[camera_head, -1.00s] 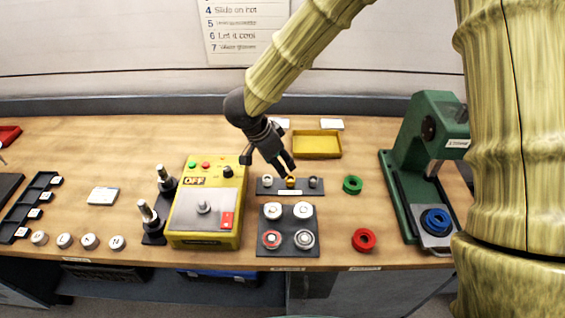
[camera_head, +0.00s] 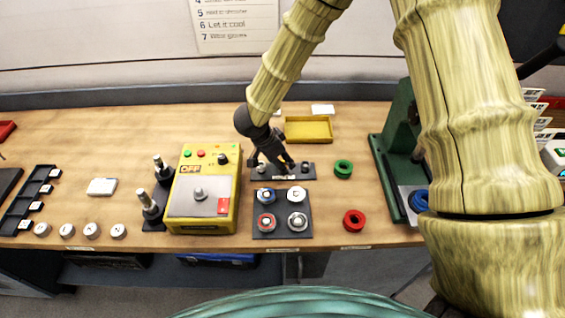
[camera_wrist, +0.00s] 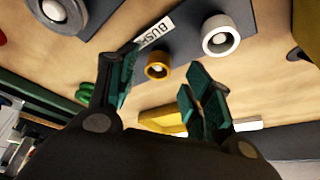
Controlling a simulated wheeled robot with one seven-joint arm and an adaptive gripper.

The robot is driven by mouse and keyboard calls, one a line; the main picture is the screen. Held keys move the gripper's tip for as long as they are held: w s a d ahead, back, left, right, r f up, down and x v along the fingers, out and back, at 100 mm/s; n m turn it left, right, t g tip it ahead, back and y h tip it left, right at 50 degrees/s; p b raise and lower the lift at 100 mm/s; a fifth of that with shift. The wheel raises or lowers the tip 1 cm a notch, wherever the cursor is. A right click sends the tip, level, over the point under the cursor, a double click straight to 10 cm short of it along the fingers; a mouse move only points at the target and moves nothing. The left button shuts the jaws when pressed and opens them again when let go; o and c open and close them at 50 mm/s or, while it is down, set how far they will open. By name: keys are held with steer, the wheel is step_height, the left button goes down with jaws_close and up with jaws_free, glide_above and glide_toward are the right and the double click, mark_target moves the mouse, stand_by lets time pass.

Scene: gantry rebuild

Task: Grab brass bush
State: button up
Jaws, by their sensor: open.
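The brass bush (camera_wrist: 158,66) is a short gold ring in the wrist view. It stands on a dark strip (camera_wrist: 188,30) beside a label reading "BUSH". My gripper (camera_wrist: 160,76) is open, with its teal finger pads on either side of the bush in this view. The bush appears at the fingertips; I cannot tell whether either finger touches it. In the head view my gripper (camera_head: 283,167) is down over the middle of the strip (camera_head: 312,173) and hides most or all of the bush.
A pale ring (camera_wrist: 220,36) stands close by on the strip. A dark plate (camera_head: 282,229) with several rings lies in front. The yellow machine (camera_head: 208,222) is left, a green ring (camera_head: 343,169) right, a yellow tray (camera_head: 308,130) behind.

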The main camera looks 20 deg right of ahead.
steer(key=shift+s+d+f, duration=0.25)
steer(key=shift+s+f, duration=0.1)
steer(key=shift+f, duration=0.05)
steer(key=shift+w+f, duration=0.45)
steer(key=shift+s+r, duration=0.2)
steer(key=shift+s, duration=0.05)
steer(key=c, duration=0.5)
steer(key=shift+w+f, duration=0.1)
steer(key=c, duration=0.6)
